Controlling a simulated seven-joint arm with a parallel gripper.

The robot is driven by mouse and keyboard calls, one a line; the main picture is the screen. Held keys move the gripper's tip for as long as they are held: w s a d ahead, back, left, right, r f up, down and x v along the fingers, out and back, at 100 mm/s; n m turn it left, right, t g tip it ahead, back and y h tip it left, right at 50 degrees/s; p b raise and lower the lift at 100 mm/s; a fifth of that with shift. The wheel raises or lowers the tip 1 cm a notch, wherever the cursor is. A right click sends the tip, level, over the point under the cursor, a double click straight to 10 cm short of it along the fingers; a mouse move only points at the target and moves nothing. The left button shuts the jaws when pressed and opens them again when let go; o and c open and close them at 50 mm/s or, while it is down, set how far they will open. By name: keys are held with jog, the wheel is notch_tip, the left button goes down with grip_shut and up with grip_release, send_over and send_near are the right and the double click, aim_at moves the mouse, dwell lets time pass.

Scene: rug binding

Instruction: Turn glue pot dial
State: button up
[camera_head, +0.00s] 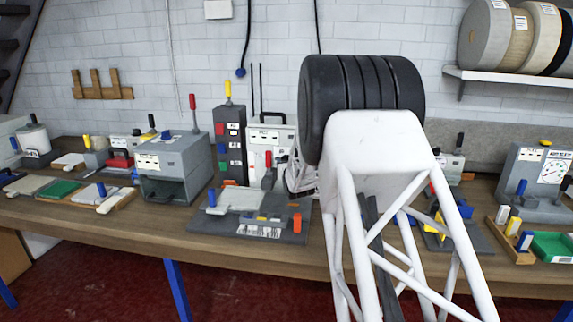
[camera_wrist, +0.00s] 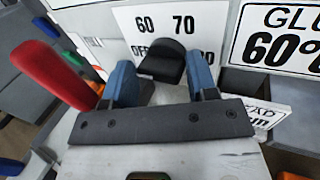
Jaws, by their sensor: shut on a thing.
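The glue pot dial is a black knob (camera_wrist: 163,62) on a white scale plate (camera_wrist: 205,22) reading 60, 70 and partly hidden OFF and 80 marks, in the wrist view. My gripper (camera_wrist: 160,80) has its two blue-padded fingers on either side of the knob, shut on it. The knob's pointing direction is hard to make out. In the head view the glue pot (camera_head: 262,138) is a white housing behind the bench tools. My arm and gripper hide its right part and the dial there.
A red lever (camera_wrist: 55,75) stands close left of my fingers in the wrist view. A glue sign reading 60° (camera_wrist: 285,40) is at the right. In the head view, a grey fixture (camera_head: 252,222) lies in front on the wooden bench (camera_head: 150,225), and a grey box (camera_head: 175,165) stands left.

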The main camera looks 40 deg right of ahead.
jog(key=shift+m, duration=0.3)
jog(key=shift+f+m+t+h, duration=0.15)
jog(key=shift+m+t+h, duration=0.4)
jog(key=shift+m, duration=1.2)
jog(key=shift+f+m+t+h, duration=0.15)
jog(key=shift+m+t+h, duration=0.4)
jog(key=shift+m, duration=1.2)
jog(key=o, duration=0.9)
jog(key=shift+r, duration=0.15)
